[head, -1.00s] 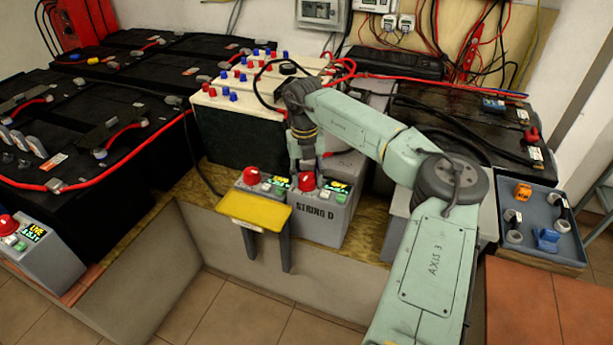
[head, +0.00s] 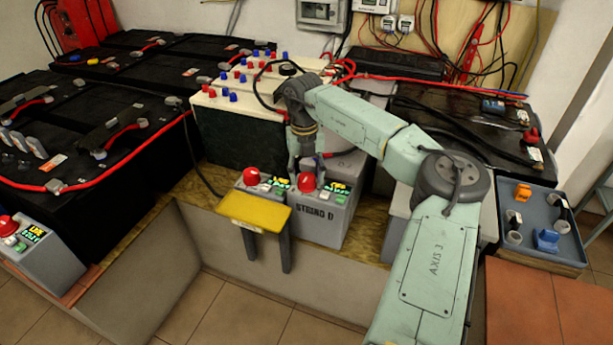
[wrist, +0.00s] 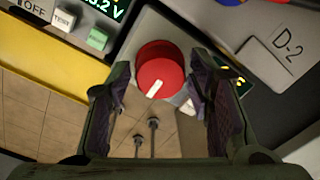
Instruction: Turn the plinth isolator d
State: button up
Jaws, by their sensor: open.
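The plinth isolator d is a grey box (head: 318,219) marked "STRING D" on the plinth, with a red knob (head: 307,181) on its sloped top and a small lit display (head: 337,188) beside it. In the wrist view the red knob (wrist: 160,75) carries a white mark that points down and slightly left. My gripper (head: 307,168) is over this box. In the wrist view its fingers (wrist: 165,105) are open on either side of the knob, a little apart from it. My arm hides part of the area behind the box.
A second box with a red knob (head: 251,176) stands just left, behind a yellow plate (head: 253,212). Another red-knob box (head: 38,248) is at far left. Black batteries (head: 90,120) and cables crowd the back.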

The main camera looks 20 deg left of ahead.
aim_at(305, 176)
notch_tip(305, 176, up, 11)
jog(key=shift+a, duration=0.15)
jog(key=shift+s, duration=0.1)
dwell(0.4)
